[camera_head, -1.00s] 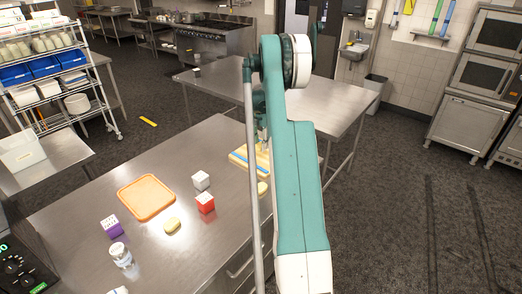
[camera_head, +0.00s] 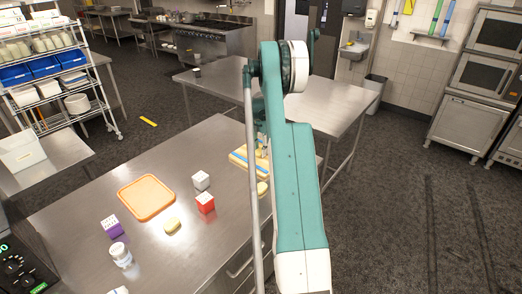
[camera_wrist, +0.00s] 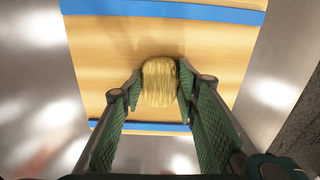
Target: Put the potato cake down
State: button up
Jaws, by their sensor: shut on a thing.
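The potato cake (camera_wrist: 159,82) is a pale yellow, rounded piece in the wrist view. It sits between the two fingertips of my gripper (camera_wrist: 158,88), which is shut on it. Beneath it in that view is a wooden board (camera_wrist: 100,60) with blue stripes. Whether the cake touches the board I cannot tell. In the head view the board (camera_head: 238,158) lies near the far right of the steel table, and my arm hides most of my gripper (camera_head: 262,150) and the held cake.
The steel table (camera_head: 190,262) also carries an orange tray (camera_head: 146,197), a white box (camera_head: 200,180), a red box (camera_head: 205,203), a purple box (camera_head: 111,226), a jar (camera_head: 120,254) and two yellowish rounded pieces (camera_head: 172,226), (camera_head: 262,189). Its near middle is clear.

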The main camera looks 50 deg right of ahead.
jog(key=shift+f, duration=0.2)
jog(key=o, duration=0.9)
jog(key=shift+r, duration=0.25)
notch_tip(320, 180, up, 12)
jog(key=shift+f, duration=0.1)
dwell(0.6)
